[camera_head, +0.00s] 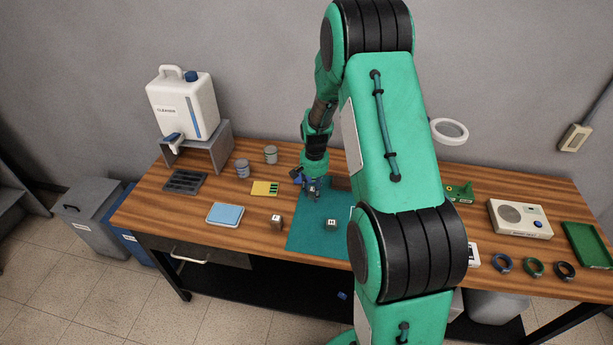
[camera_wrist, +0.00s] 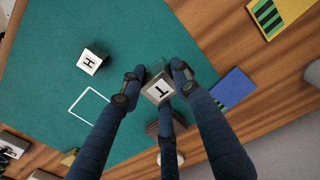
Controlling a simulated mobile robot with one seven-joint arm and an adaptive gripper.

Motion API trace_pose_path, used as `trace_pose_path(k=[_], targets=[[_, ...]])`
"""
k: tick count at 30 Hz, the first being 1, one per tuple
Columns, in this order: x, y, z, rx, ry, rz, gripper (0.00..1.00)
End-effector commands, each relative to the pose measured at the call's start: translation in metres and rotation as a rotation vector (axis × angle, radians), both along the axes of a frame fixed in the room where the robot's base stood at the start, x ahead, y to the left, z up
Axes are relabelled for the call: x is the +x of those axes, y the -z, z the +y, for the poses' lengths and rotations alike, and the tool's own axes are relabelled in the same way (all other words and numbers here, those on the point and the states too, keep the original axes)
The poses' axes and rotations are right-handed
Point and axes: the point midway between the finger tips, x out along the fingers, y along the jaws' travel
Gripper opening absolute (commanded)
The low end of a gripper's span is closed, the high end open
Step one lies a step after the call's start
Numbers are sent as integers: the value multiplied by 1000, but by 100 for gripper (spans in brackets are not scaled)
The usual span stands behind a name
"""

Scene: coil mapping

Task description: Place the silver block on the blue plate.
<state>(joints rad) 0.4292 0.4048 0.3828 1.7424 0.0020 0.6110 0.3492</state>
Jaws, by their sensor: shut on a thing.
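My gripper (camera_head: 312,188) is over the back left part of the teal mat. In the wrist view my gripper (camera_wrist: 158,82) has its dark blue fingers shut around a silver-grey block (camera_wrist: 158,88) with a black T on a white face. In the head view the fingers hide most of this block. The blue plate (camera_wrist: 232,86) lies flat on the wooden table beside the mat, right of the held block in the wrist view and partly behind a finger. In the head view the blue plate (camera_head: 297,175) shows just left of the gripper. No block is seen on it.
An H block (camera_head: 331,224) stands on the teal mat (camera_head: 305,235); a white square outline (camera_wrist: 88,105) is beside it. A yellow plate (camera_head: 263,188), a brown block (camera_head: 277,222) and a light blue tray (camera_head: 225,214) are to the left. Two grey cans (camera_head: 270,155) stand behind.

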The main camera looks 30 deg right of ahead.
Motion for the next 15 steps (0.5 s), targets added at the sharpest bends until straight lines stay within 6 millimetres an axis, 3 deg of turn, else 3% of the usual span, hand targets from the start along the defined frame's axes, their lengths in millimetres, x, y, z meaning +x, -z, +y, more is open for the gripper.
trace_pose_path(k=[15], targets=[[4,1,-6,0,4,0,1]])
